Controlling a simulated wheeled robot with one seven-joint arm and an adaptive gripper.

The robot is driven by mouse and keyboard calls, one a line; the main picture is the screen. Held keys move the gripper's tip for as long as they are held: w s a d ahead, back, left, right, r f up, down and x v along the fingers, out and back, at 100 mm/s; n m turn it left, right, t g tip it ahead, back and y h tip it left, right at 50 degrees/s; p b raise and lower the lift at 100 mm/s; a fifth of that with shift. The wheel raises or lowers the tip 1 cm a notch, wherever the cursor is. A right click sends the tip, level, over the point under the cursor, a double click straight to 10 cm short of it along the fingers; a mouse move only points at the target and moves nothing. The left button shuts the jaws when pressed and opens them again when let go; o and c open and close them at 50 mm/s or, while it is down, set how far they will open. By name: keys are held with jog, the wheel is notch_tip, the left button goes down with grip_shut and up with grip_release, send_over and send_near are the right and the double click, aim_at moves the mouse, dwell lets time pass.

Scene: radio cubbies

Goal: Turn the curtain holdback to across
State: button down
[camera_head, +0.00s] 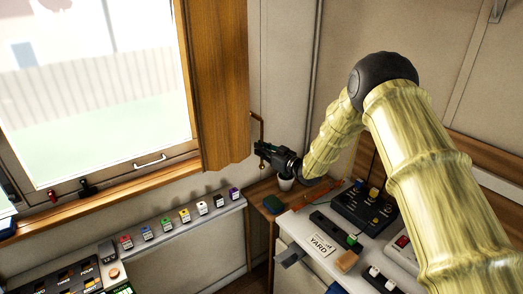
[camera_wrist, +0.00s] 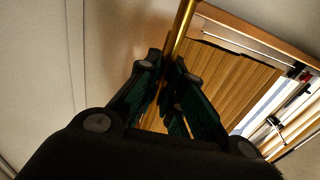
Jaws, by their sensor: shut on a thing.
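The curtain holdback (camera_head: 262,128) is a thin brass rod on the wall just right of the brown curtain (camera_head: 214,80). In the head view it stands nearly upright, with a short bend at its top. My gripper (camera_head: 262,151) is shut on its lower part.
A window (camera_head: 90,90) with a wooden sill is at left. A ledge (camera_head: 180,238) with several coloured switches runs below it. A white cup (camera_head: 285,183) stands under my gripper. A desk with a black radio unit (camera_head: 362,208) and a YARD label (camera_head: 321,245) is at right.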

jog(key=shift+a, duration=0.1)
jog(key=shift+s+a+m+b, duration=0.5)
jog(key=shift+a+m+b, duration=0.1)
jog(key=shift+m, duration=0.2)
jog(key=s+a+r+m+b, duration=0.1)
jog(key=m, duration=0.1)
jog(key=s+a+r+m+t+b, duration=0.1)
jog(key=a+m, duration=0.1)
jog(key=m, duration=0.1)
jog(key=s+a+r+m+b, duration=0.1)
jog(key=s+a+m, duration=0.1)
jog(key=shift+a+r+m+t+b, duration=0.1)
jog(key=shift+a+m+t+b, duration=0.1)
jog(key=shift+m+t+b, duration=0.15)
jog(key=a+r+m+b, duration=0.1)
jog(key=r+m, duration=0.1)
jog(key=s+a+r+m+t+b, duration=0.1)
jog(key=r+m, duration=0.1)
jog(key=m, duration=0.1)
jog(key=s+r+m+t+b, duration=0.1)
jog(key=r+m, duration=0.1)
jog(key=m, duration=0.1)
jog(key=shift+a+r+h, duration=0.2)
jog(key=shift+a+h, duration=0.2)
jog(key=shift+a+r+m+t+h+b, duration=0.1)
jog(key=shift+r+m+t+h+b, duration=0.35)
jog(key=shift+r+m, duration=1.05)
